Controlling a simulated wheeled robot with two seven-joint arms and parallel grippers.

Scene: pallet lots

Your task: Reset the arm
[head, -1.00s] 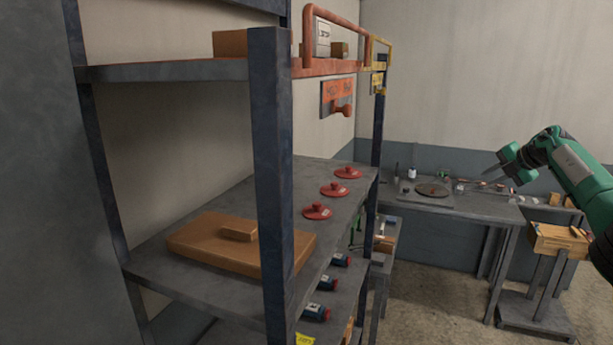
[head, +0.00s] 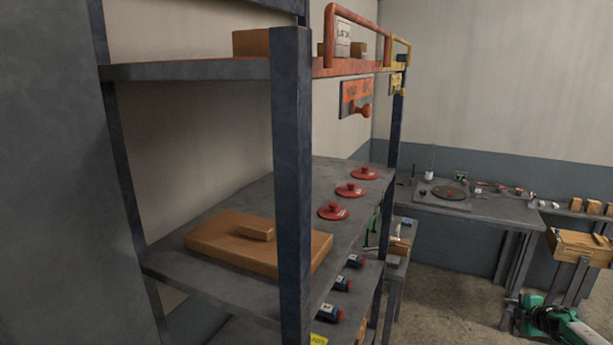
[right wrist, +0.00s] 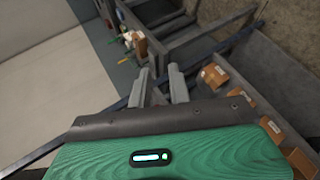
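My right arm is green and enters the head view at the lower right. Its gripper (head: 513,312) is low there, in front of the wooden crate stand. In the right wrist view the two grey fingers (right wrist: 159,80) stand apart with a gap between them. Nothing is held in that gap. My left gripper is not in view.
A shelf rack (head: 292,180) fills the left and middle, holding a brown board (head: 215,245) and red-knobbed lids (head: 333,211). A workbench (head: 480,208) stands at the back wall. A wooden crate (head: 580,246) is at right. Floor shows between rack and crate.

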